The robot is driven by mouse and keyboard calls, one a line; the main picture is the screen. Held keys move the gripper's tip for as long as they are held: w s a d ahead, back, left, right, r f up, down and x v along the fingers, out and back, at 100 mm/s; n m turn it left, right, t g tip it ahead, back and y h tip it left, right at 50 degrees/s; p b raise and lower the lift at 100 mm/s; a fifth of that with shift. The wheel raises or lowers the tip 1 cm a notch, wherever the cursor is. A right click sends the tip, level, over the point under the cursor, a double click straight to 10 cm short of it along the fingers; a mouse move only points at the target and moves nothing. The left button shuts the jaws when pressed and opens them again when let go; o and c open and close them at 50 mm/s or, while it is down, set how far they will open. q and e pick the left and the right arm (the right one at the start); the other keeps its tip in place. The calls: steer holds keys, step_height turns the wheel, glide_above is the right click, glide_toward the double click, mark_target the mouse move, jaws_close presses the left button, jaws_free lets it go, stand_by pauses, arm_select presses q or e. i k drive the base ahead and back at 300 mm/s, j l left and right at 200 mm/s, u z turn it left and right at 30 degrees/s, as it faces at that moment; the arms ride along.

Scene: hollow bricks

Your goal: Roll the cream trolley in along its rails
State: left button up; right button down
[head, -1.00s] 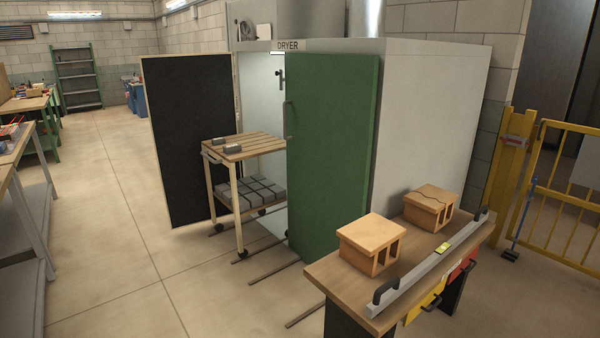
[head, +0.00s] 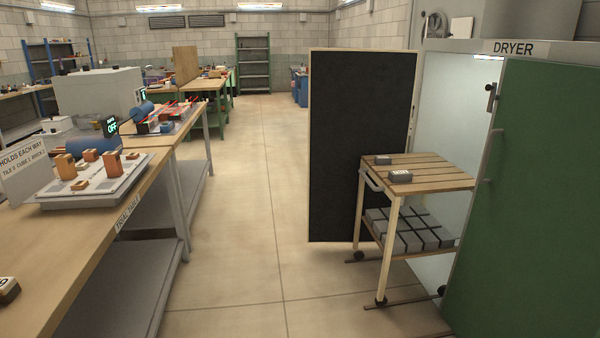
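The cream trolley (head: 391,232) stands at the dryer's (head: 513,47) open doorway, partly inside it. It has a slatted wooden top (head: 425,175) with two small grey blocks on it, one of them labelled (head: 399,174). Several grey blocks (head: 408,238) fill its lower shelf. A handle (head: 370,181) shows at its near left end. Dark rails (head: 420,300) run on the floor by its wheels, cut off by the green door at right. Neither of my grippers is in view.
The green door (head: 555,190) stands at right and a black-faced door panel (head: 350,150) stands open behind the trolley. A trial table (head: 110,225) with brick samples is at left. The floor aisle (head: 245,230) between them is clear.

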mark_target(400, 231)
steer(key=i+j+z, duration=0.1)
steer(key=i+z, duration=0.15)
steer(key=i, duration=0.25)
steer(key=i+j+z, duration=0.25)
steer(key=i, duration=0.25)
steer(key=i+j+z, duration=0.2)
steer(key=i, duration=0.3)
steer(key=j, duration=0.1)
